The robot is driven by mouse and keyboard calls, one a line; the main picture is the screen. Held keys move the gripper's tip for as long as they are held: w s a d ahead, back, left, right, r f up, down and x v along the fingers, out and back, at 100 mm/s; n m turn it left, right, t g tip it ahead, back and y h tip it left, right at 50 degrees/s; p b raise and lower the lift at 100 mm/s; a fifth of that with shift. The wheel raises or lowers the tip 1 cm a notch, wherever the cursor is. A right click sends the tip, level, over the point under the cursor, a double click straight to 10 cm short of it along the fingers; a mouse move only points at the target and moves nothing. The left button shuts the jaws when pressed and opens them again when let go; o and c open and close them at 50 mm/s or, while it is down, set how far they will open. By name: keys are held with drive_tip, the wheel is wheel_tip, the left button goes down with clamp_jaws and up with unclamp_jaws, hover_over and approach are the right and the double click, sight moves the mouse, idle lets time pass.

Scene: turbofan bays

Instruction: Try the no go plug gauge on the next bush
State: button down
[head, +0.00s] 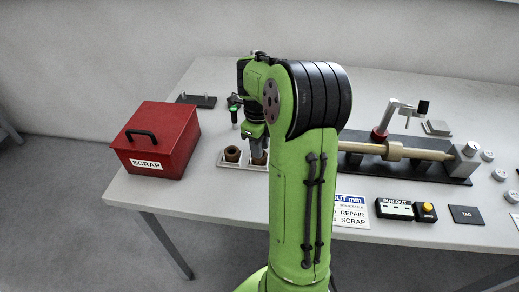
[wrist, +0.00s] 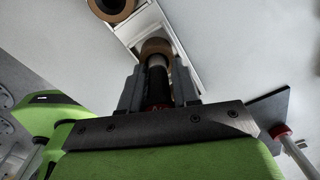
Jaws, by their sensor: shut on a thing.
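My gripper (head: 257,143) is over the right-hand bush and points down. In the wrist view my gripper (wrist: 158,92) is shut on a dark plug gauge (wrist: 157,78) with a red mark near its held end. The gauge lines up with a brown bush (wrist: 154,46); the fingers hide much of it, and I cannot tell whether its tip is inside the bore. That bush also shows in the head view (head: 259,158). A second brown bush (head: 232,154) stands left of it in the pale tray (head: 230,165), and shows in the wrist view (wrist: 112,6).
A red SCRAP box (head: 155,145) stands left of the tray. A dark rack (head: 197,101) lies behind. A shaft (head: 420,153) on a run-out fixture fills the right, with a run-out box (head: 394,209) in front. My arm hides the table's middle.

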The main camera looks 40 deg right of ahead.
drive_tip(key=shift+r, duration=0.15)
drive_tip(key=shift+r+p, duration=2.7)
drive_tip(key=shift+r, duration=0.75)
